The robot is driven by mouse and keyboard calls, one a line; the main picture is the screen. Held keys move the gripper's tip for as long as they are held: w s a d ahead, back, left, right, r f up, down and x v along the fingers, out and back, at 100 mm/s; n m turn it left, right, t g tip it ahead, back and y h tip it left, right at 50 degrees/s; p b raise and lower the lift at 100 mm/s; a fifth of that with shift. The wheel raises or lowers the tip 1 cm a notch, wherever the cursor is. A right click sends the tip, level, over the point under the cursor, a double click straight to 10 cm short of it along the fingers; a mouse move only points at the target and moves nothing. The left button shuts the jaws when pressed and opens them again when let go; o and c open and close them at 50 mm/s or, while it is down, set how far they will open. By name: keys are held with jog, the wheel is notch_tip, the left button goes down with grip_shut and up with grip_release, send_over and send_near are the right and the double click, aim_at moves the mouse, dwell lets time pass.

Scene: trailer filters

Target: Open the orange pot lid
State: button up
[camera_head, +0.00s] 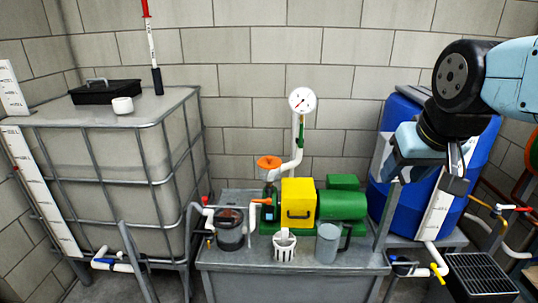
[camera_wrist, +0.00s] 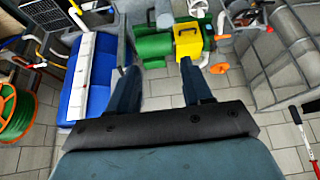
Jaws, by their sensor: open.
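The orange pot lid (camera_head: 268,162) sits on top of a pot by the white pipe, left of the yellow box on the metal bench. The lid looks like a wide orange cap; the pot below it is partly hidden by piping. In the wrist view the orange lid (camera_wrist: 219,68) shows small, just right of the yellow box, beyond my fingers. My gripper (camera_head: 455,178) is at the upper right, in front of the blue barrel, far to the right of the lid and apart from it. In the wrist view my gripper (camera_wrist: 160,80) has its fingers spread with nothing between them.
A yellow box (camera_head: 298,203) with a green motor (camera_head: 342,205) stands right of the lid. A pressure gauge (camera_head: 302,101) rises on a pipe just behind. A dark pot (camera_head: 230,232), white basket (camera_head: 284,247) and grey jug (camera_head: 328,243) stand in front. A caged tank (camera_head: 110,160) is left.

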jog(key=w+a+f+n+t, duration=0.1)
jog(key=w+a, duration=0.1)
jog(key=w, duration=0.5)
jog(key=w+a+f+t, duration=0.2)
jog(key=w, duration=0.5)
jog(key=n+t+y, duration=0.2)
jog(key=t+y, duration=0.1)
jog(key=t, duration=0.2)
send_near(270, 158)
jog(key=s+d+r, duration=0.2)
jog(key=d+r, duration=0.2)
jog(key=d, duration=0.2)
jog(key=a+f+t+y, duration=0.2)
jog(key=a+f+t, duration=0.25)
jog(key=f, duration=0.35)
jog(key=shift+g, duration=0.35)
jog(key=x, duration=1.4)
jog(key=shift+w+a, duration=0.2)
jog(key=shift+w, duration=0.1)
jog(key=shift+r, duration=0.1)
jog(key=shift+c, duration=0.4)
grip_shut()
